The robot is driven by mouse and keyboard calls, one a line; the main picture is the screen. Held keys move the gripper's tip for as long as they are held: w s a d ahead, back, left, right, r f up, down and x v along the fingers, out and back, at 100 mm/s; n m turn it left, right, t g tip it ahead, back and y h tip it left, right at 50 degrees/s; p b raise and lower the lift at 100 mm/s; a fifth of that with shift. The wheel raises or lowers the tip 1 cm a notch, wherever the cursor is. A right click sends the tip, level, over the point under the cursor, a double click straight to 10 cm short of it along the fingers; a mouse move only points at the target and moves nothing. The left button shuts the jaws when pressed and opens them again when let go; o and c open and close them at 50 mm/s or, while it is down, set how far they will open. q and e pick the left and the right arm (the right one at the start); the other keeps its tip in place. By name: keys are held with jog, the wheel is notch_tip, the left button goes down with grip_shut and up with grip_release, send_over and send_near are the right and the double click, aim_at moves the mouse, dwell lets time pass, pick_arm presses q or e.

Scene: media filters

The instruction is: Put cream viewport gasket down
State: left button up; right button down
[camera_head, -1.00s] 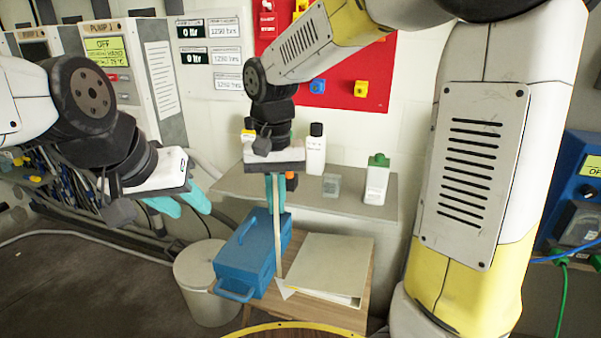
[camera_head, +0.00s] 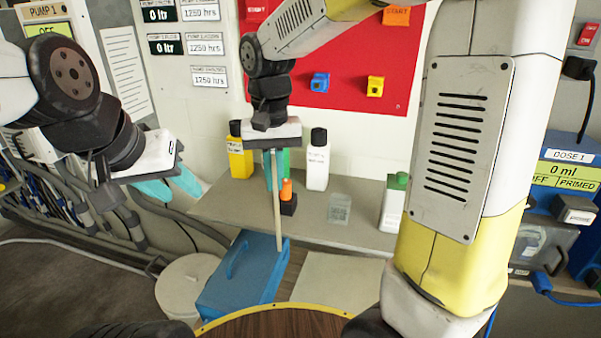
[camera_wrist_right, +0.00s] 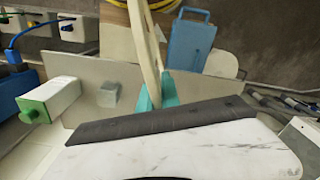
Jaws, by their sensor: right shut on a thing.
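The cream viewport gasket (camera_head: 277,210) hangs from my right gripper (camera_head: 276,168) and looks like a thin, upright strip, seen nearly edge-on. Its lower end appears in front of the right edge of the blue toolbox (camera_head: 238,286). In the right wrist view, the gasket (camera_wrist_right: 145,45) is a cream band running up from the teal fingers of my right gripper (camera_wrist_right: 156,90), which are shut on it. Whether its lower end touches anything, I cannot tell. My left gripper (camera_head: 170,188) is empty at the left, its teal fingers apart.
A grey shelf (camera_head: 345,225) holds a white bottle with black cap (camera_head: 318,165), a yellow bottle (camera_head: 239,160), a clear block (camera_head: 339,208) and a green-capped bottle (camera_head: 393,205). A pale bin (camera_head: 180,285) stands left of the toolbox. A flat pale folder (camera_head: 335,278) lies right of it.

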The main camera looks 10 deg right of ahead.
jog(key=w+d+f, duration=0.4)
jog(key=w+d, duration=0.5)
jog(key=w, duration=0.1)
jog(key=shift+f, duration=0.4)
jog(key=shift+w+f, duration=0.1)
jog(key=c, duration=1.6)
grip_release()
jog(key=shift+o, duration=0.2)
notch_tip(320, 180, up, 12)
jog(key=s+d+t+y, duration=0.1)
jog(key=s+t, duration=0.2)
jog(key=s, duration=0.7)
jog(key=s+d+f+t+y, duration=0.1)
jog(key=s+d+t, duration=0.1)
jog(key=s, duration=0.9)
jog(key=shift+n+t, duration=0.3)
jog(key=shift+t, duration=0.3)
